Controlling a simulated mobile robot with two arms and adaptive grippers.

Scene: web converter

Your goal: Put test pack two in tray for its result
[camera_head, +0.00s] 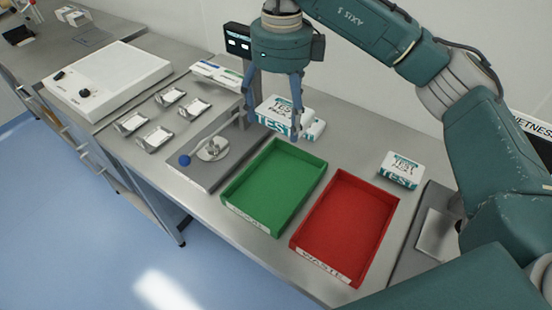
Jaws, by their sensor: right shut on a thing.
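My right gripper (273,126) reaches down from the top, its fingers on either side of a white and teal test pack (279,108), and it is shut on that pack. The number on this pack is too small to read surely. A further white pack (316,129) shows partly behind it. The green tray (272,190) lies just in front of the gripper and is empty. The red tray (347,225), with a front label that seems to read WASTE, is empty to its right. My left gripper is not in view.
A tester with a blue-knobbed lever (185,160) and a round plate stands left of the green tray. A small display (238,43) rises behind it. Several small metal holders (155,138) and a white device (108,80) lie further left.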

